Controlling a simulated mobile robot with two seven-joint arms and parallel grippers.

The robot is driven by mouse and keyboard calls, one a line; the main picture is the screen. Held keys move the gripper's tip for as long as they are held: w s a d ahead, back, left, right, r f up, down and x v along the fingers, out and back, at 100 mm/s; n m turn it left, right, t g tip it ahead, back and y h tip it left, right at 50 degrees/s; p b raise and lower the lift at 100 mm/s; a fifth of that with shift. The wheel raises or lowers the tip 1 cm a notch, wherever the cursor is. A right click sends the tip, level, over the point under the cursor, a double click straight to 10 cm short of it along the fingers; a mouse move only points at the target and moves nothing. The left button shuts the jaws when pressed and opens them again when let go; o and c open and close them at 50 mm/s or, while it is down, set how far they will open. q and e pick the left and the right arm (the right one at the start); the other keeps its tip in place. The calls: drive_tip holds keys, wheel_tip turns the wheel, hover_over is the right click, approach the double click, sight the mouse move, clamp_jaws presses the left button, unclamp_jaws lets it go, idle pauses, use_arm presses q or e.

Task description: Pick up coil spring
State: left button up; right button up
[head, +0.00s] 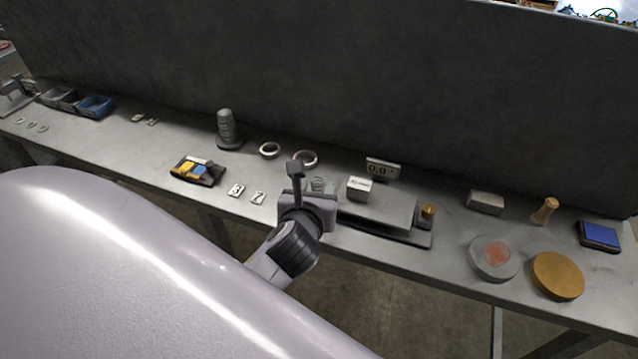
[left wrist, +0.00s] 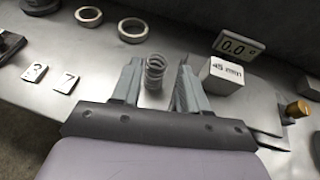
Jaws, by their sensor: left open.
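The coil spring (left wrist: 154,72) is a grey wire coil standing upright on the bench in the left wrist view. It lies between the two fingers of my left gripper (left wrist: 158,85), which is open, with a gap on each side of the coil. In the head view the spring (head: 318,184) shows just beyond my left gripper (head: 300,178), partly hidden by it. My right gripper is in neither view.
A scale-like device with a display (head: 383,168) and a white block marked 45 mm (left wrist: 222,75) stands right of the spring. Two rings (head: 305,158) lie behind. Number tiles (head: 236,190) lie left. A dark wall (head: 400,80) backs the bench.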

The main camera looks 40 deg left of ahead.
sight(317, 182)
use_arm(q)
drive_tip(key=shift+b+x, duration=0.3)
drive_tip(key=shift+x, duration=2.8)
drive_tip(key=shift+s+a, duration=0.1)
drive_tip(key=c, duration=0.7)
drive_tip(key=shift+r, duration=0.1)
